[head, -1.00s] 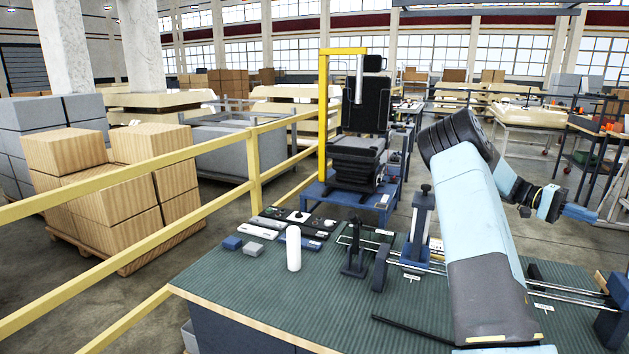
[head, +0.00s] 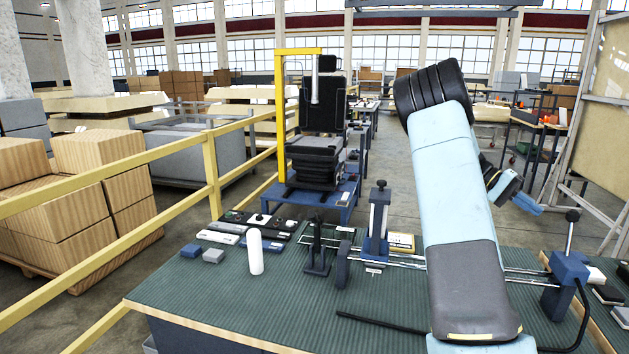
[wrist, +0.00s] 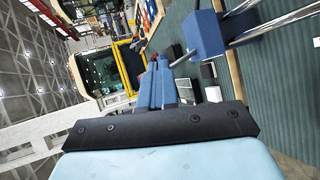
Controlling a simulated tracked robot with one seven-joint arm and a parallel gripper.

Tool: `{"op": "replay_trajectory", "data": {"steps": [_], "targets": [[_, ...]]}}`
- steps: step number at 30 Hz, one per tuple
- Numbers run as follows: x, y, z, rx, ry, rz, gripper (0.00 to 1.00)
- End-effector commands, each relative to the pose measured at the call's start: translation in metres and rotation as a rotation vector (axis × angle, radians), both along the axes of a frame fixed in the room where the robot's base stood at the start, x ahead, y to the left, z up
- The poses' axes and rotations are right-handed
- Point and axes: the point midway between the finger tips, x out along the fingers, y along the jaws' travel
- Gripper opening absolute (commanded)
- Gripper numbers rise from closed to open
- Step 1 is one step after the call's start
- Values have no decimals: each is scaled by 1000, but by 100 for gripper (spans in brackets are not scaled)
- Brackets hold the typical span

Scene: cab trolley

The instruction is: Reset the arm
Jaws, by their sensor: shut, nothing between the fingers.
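My pale blue and grey arm rises over the right part of the green bench (head: 210,300) in the head view and bends down behind itself. My gripper (head: 535,208) shows to the right of the upper arm, pointing down and right, above the floor beyond the bench. In the wrist view my gripper (wrist: 165,84) has its blue fingers side by side, shut and empty. Part of the gripper is hidden behind my arm in the head view.
A rail fixture with a blue end block (head: 566,270) crosses the bench behind my arm. A white cylinder (head: 256,252) stands at the bench's left. A black seat (head: 322,120) on a blue trolley (head: 335,205) stands beyond. A yellow railing (head: 211,175) runs along the left.

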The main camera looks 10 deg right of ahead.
Motion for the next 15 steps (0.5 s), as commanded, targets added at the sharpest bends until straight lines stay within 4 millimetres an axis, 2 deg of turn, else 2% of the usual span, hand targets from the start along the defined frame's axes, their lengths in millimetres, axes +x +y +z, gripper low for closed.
{"op": "replay_trajectory", "data": {"steps": [15], "targets": [[-27, 73, 16, 304, -264, 130, 0]]}}
